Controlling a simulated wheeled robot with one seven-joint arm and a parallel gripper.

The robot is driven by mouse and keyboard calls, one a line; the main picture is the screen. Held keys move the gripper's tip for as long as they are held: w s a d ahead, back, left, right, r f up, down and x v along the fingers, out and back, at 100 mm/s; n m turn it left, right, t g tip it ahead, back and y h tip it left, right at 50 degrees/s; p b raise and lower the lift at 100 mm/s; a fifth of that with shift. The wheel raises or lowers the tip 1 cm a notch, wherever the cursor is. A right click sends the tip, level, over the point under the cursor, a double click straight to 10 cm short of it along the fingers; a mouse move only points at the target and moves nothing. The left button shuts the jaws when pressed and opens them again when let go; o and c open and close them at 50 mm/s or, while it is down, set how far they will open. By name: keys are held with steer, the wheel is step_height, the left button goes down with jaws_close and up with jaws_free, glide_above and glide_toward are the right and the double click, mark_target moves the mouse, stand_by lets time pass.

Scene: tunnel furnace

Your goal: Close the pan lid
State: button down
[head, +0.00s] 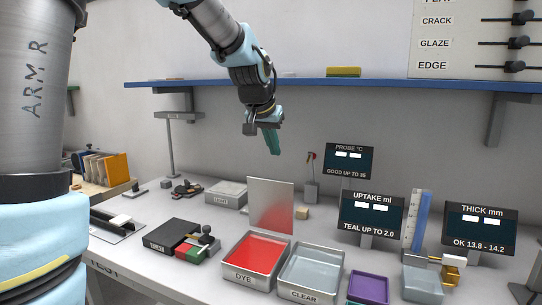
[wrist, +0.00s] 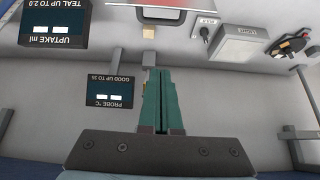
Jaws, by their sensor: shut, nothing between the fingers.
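The dye pan (head: 245,279) is a metal tray labelled DYE with red liquid in it, at the front middle of the bench. Its lid (head: 271,204) is a flat grey metal plate standing upright at the pan's back edge, so the pan is open; red shows along the plate's lower part. My gripper (head: 273,149) has green fingers and is above the lid, apart from it, pointing down. In the wrist view the fingers (wrist: 163,72) are together with nothing between them. A red strip with a pale edge (wrist: 178,14) shows at that view's top, too cut off to identify.
The CLEAR tray (head: 308,293) stands right of the dye pan, with a purple tray (head: 368,287) beyond it. A black box (head: 171,234) is to the left. Display panels (head: 371,215) stand at the right. A blue-edged shelf (head: 385,84) runs along the wall behind my gripper.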

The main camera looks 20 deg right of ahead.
mark_target(273, 203)
step_height(273, 203, down, 8)
steer(key=p, duration=0.3)
steer(key=shift+w+r, duration=0.15)
steer(key=shift+r, duration=0.05)
stand_by(0.4)
